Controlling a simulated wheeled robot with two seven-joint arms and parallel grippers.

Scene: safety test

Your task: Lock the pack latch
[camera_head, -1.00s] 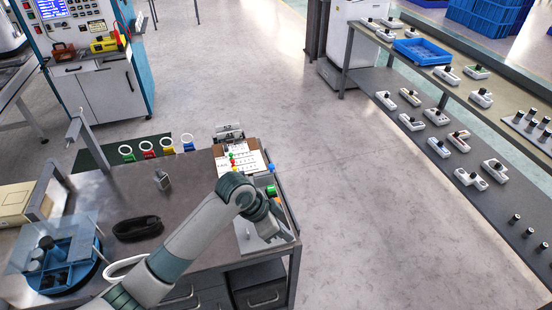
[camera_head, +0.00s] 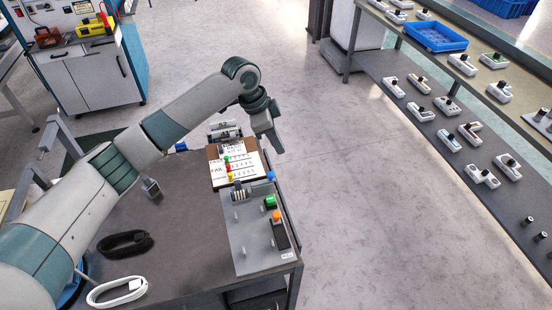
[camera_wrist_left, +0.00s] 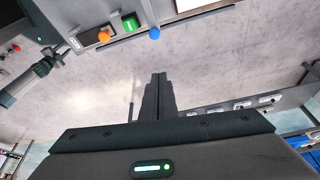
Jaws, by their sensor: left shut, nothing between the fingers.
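A grey panel (camera_head: 250,255) lies on the near right part of the workbench. On it are a black block (camera_head: 280,238) with an orange knob (camera_head: 277,215), a green button (camera_head: 270,201) and several small metal posts. I cannot tell which part is the pack latch or how it stands. My left gripper (camera_head: 277,147) is shut and empty, pointing down past the bench's right edge, beyond the panel. In the left wrist view its fingers (camera_wrist_left: 158,95) are together over bare floor. A dark jointed arm, apparently my right, shows there at the left; its gripper (camera_wrist_left: 53,58) is unclear.
A clipboard (camera_head: 223,172) lies behind the panel, with a blue knob (camera_head: 270,176) near it. A black cable coil (camera_head: 125,243) and a white cable (camera_head: 117,291) lie on the bench (camera_head: 190,235). Open floor (camera_head: 350,200) separates the bench from shelves at right.

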